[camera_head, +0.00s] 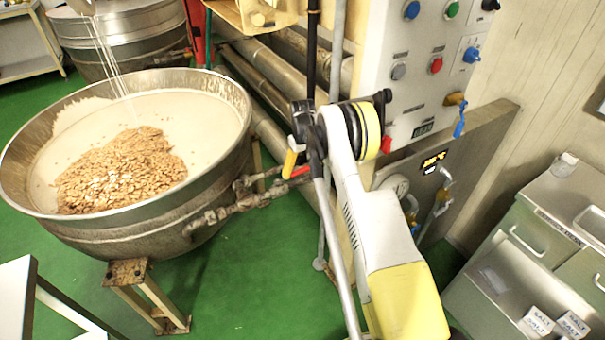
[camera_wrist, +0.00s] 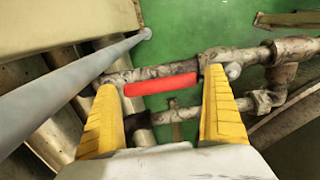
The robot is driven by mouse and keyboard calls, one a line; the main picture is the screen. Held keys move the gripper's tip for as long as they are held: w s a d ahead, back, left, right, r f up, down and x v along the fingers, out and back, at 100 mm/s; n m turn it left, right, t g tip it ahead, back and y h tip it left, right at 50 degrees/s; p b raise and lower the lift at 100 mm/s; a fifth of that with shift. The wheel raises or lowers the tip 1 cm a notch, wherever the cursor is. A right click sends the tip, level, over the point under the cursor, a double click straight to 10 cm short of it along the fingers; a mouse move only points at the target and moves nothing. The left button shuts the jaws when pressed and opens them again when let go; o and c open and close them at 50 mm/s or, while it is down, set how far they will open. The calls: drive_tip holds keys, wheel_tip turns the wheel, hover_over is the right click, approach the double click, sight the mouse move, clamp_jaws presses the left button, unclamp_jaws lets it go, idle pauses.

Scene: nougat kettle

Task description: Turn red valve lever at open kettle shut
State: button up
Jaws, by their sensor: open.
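The open kettle (camera_head: 215,110) is a wide steel bowl at the left in the head view, holding pale mass and a heap of nuts. A pipe with valve fittings (camera_head: 225,210) runs from its side toward my gripper (camera_head: 292,162). The red valve lever (camera_head: 298,173) shows just below the yellow fingers. In the wrist view the red lever (camera_wrist: 160,85) lies roughly along the pipe (camera_wrist: 185,67). My gripper (camera_wrist: 163,80) is open, its two yellow fingers at either side of the lever in the picture. I cannot tell whether either finger touches it.
A grey upright pole (camera_wrist: 70,85) passes close on the left in the wrist view. A grey cabinet (camera_head: 545,230) is at far right. Green floor (camera_head: 240,270) is clear below the pipe.

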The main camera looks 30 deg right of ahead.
drive_tip(key=shift+f, duration=0.35)
drive_tip(key=c, duration=1.2)
